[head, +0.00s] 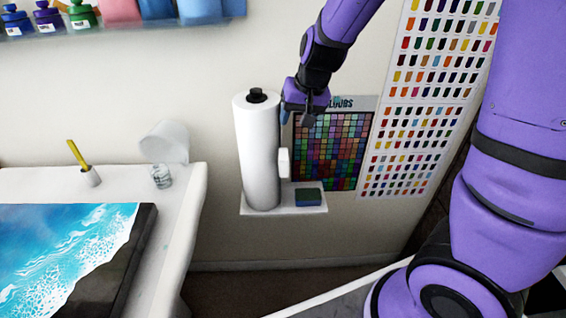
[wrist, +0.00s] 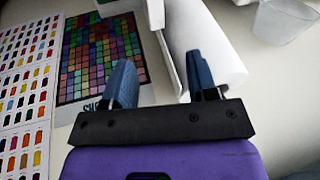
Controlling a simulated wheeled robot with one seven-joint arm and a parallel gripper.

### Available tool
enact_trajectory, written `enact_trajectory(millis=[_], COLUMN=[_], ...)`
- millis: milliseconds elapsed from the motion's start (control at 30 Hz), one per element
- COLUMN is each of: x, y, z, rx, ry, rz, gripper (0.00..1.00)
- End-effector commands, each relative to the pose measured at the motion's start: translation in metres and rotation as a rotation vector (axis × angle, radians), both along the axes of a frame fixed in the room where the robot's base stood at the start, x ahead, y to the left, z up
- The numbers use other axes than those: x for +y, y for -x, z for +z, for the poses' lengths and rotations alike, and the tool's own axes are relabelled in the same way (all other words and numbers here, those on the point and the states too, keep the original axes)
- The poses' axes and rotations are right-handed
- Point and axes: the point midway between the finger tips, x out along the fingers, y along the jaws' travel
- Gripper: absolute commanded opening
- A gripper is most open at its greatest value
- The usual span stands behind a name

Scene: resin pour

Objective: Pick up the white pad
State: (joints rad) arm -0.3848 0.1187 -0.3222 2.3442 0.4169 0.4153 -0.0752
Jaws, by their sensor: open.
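The white pad (head: 284,163) is a small, pale, upright block just right of the white paper roll (head: 257,150). It appears above the small wall shelf (head: 257,211); I cannot tell what supports it. My gripper (head: 296,116) is above the pad, close to the roll's upper right side, fingers pointing down. In the wrist view my gripper (wrist: 162,80) is open, with nothing clearly held between its fingers. A narrow white shape beyond the fingers there looks like the pad (wrist: 154,14). The roll (wrist: 205,40) lies behind the right finger.
A dark blue-green sponge (head: 308,196) lies on the shelf's right part. A colour chart (head: 340,150) is on the wall behind.

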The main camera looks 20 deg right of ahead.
Motion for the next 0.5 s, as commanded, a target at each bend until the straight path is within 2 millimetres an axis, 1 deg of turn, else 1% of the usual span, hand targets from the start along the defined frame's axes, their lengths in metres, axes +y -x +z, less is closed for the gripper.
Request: enact_trajectory(millis=[33,100,200,367,500], x=[0.002,0.004,0.004,0.005,0.005], y=[-0.007,-0.016,-0.023,-0.029,-0.034], z=[-0.015,-0.029,-0.044,-0.058,-0.074], rx=[0.011,0.016,0.020,0.022,0.023], ry=[0.014,0.029,0.047,0.062,0.063], rz=[-0.011,-0.025,-0.042,-0.052,-0.057], gripper=[0.53,0.53,0.53,0.53,0.53])
